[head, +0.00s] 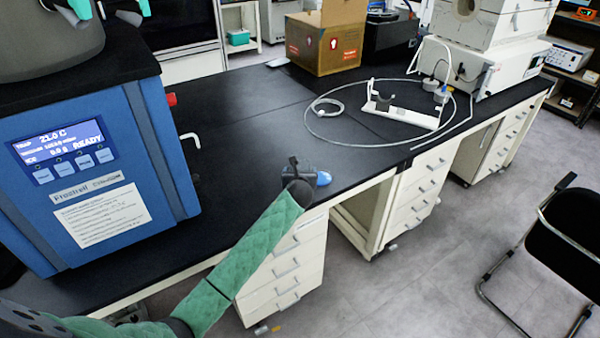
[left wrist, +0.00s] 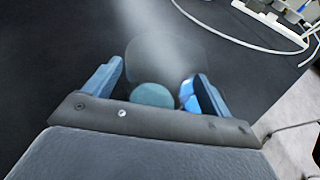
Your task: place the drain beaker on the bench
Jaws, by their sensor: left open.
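My left gripper (head: 308,180) is over the black bench near its front edge, with its arm reaching in from the lower left. In the left wrist view its two blue fingers (left wrist: 152,92) are spread apart. A faint, clear, rounded shape (left wrist: 165,55), which looks like the drain beaker, shows between and beyond the fingertips, with a teal disc (left wrist: 152,96) at its near end. I cannot tell whether it touches the fingers or stands on the bench (head: 250,135). The head view does not show the beaker clearly. My right gripper is not in view.
The blue freeze dryer (head: 100,165) stands on the bench at left, with a red-tipped fitting (head: 171,99) and a pale bent tube (head: 190,139) on its side. A cardboard box (head: 325,40) and a white stand (head: 405,112) with looped tubing are farther back. Bench between is clear.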

